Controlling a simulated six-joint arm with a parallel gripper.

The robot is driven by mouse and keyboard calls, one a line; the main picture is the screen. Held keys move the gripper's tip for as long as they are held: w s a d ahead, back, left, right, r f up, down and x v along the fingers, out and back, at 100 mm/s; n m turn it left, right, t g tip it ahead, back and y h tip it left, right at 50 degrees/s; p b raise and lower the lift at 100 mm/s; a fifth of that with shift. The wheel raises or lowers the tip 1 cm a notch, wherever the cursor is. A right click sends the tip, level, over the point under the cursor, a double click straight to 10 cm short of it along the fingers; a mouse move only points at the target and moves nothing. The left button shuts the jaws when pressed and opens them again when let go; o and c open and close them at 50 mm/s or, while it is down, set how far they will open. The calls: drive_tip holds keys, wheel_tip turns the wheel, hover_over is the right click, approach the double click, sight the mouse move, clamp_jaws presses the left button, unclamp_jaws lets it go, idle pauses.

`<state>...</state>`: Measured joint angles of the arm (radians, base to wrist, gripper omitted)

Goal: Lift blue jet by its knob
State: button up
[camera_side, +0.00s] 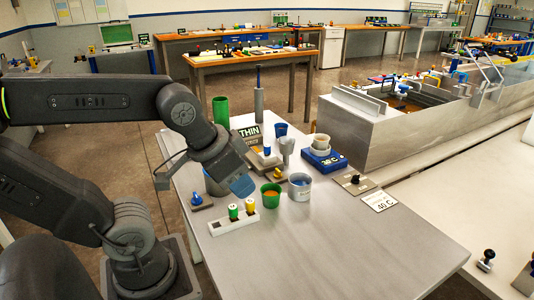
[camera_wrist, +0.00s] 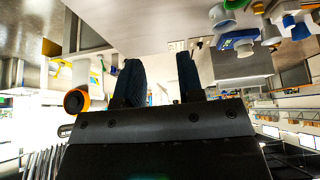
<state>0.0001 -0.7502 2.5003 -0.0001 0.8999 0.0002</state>
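A small blue piece with a knob (camera_side: 197,199), which looks like the blue jet, stands on a small grey plate at the table's left edge. My gripper (camera_side: 243,186) is above the table to its right, apart from it, with blue finger pads pointing down to the right. In the wrist view, the two dark fingers of my gripper (camera_wrist: 160,75) stand apart with nothing visible between them. I cannot pick out the blue jet surely in the wrist view.
A white rack (camera_side: 234,222) with green and yellow knobbed pieces is in front of my gripper. A green cup (camera_side: 271,196), a grey cup with blue inside (camera_side: 300,188) and a blue heater (camera_side: 324,160) stand to the right. The table's front right is clear.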

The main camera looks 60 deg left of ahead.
drive_tip(key=shift+o, duration=0.4)
drive_tip(key=o, duration=0.3)
drive_tip(key=shift+o, duration=0.2)
drive_tip(key=w+a+r+n+g, duration=0.1)
drive_tip(key=w+a+r+n, duration=0.35)
drive_tip(key=w, duration=0.35)
drive_tip(key=n+g, duration=0.5)
drive_tip(key=n, duration=0.7)
hover_over(267, 147)
drive_tip(key=a, duration=0.1)
wheel_tip(267, 147, down, 8)
drive_tip(key=f, duration=1.3)
drive_tip(key=shift+w+d+f, duration=0.15)
drive_tip(key=shift+w+f, duration=0.1)
drive_tip(key=shift+f, duration=0.05)
